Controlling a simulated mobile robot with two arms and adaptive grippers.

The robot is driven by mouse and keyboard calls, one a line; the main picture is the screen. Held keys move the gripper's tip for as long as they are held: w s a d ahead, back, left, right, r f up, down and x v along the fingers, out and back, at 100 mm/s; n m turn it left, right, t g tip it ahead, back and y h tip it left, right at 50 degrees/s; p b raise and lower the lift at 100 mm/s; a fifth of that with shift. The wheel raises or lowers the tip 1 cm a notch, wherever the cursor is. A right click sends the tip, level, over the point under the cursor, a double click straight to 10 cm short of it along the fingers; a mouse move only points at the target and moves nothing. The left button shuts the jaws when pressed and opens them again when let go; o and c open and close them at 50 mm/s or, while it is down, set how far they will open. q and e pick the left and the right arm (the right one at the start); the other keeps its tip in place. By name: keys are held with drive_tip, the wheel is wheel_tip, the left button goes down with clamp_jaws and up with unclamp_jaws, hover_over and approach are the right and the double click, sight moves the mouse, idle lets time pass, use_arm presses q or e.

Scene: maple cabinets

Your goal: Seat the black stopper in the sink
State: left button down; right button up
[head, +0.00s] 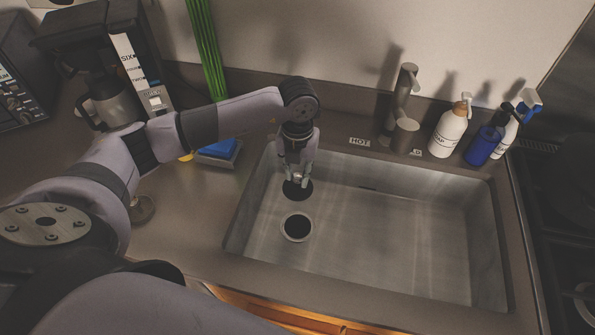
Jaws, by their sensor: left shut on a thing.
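The black stopper (297,191) is a dark disc, held below my left gripper (299,178). The gripper points down over the left part of the sink (420,236) and is shut on the stopper. The sink's drain (297,227) is a round hole with a pale metal rim, open and dark inside. In the picture the stopper shows just above the drain, apart from it. I cannot tell exactly how high the stopper is over the basin floor. My right gripper is not in view.
The faucet (405,95) stands behind the sink. A white soap bottle (450,130), a blue bottle (483,146) and a spray bottle (508,132) stand to its right. A blue sponge (220,150) lies left of the sink. A coffee maker (95,50) is at back left. The basin's right side is clear.

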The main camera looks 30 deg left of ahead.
sight(297, 186)
use_arm(q)
drive_tip(key=shift+f+b, duration=3.65)
drive_tip(key=shift+f, duration=0.75)
wheel_tip(297, 186, down, 13)
drive_tip(key=b, duration=1)
drive_tip(key=shift+r, duration=0.2)
drive_tip(key=c, duration=1.3)
unclamp_jaws()
drive_tip(key=shift+r, duration=0.1)
